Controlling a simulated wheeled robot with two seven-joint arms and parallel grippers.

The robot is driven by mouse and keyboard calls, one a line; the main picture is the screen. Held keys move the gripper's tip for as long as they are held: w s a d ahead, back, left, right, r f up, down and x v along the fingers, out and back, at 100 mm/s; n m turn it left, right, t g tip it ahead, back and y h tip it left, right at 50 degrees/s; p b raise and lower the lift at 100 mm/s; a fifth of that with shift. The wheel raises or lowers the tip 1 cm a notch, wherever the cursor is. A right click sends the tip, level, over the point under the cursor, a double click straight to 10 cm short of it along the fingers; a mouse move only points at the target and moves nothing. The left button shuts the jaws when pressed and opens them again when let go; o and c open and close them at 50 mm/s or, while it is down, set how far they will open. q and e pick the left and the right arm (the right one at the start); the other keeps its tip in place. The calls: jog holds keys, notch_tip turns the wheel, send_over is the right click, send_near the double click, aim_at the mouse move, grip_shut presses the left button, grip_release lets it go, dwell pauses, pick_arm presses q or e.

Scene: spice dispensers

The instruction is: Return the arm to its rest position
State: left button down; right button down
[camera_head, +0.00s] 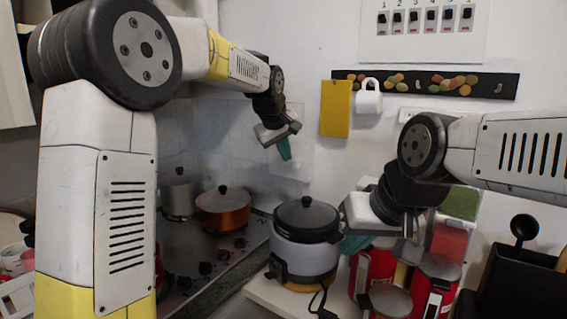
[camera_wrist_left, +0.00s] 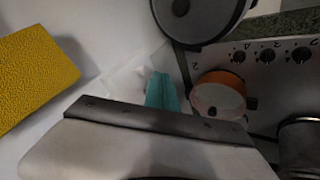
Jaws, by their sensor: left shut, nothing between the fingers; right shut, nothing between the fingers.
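My left arm comes in from the left and is raised. Its gripper (camera_head: 285,150) hangs in the air in front of the back wall, above and behind the rice cooker, with its teal fingers shut and empty. The teal fingers also show together in the left wrist view (camera_wrist_left: 162,92), touching nothing. My right arm comes in from the right. Its gripper (camera_head: 352,244) is low, beside the rice cooker and in front of the red canisters, with the teal fingers shut and partly hidden by the wrist.
A rice cooker (camera_head: 305,250) and red canisters (camera_head: 375,268) crowd the counter. An orange pot (camera_head: 222,212) stands on the stove (camera_head: 190,255). A yellow board (camera_head: 335,108) and a white mug (camera_head: 368,100) hang on the wall. A black utensil holder (camera_head: 520,285) is at right.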

pick_arm(q)
jog(key=s+a+r+m, duration=0.2)
jog(key=s+a, duration=1)
jog(key=s, duration=0.3)
jog(key=s+a+f+m, duration=0.1)
jog(key=s+a+f, duration=0.2)
jog(key=s, duration=0.6)
jog(key=s+a+f+m, duration=0.2)
jog(key=s+f, duration=0.4)
jog(key=s, duration=0.3)
jog(key=shift+s+a+g+y, duration=0.3)
jog(key=shift+a, duration=0.4)
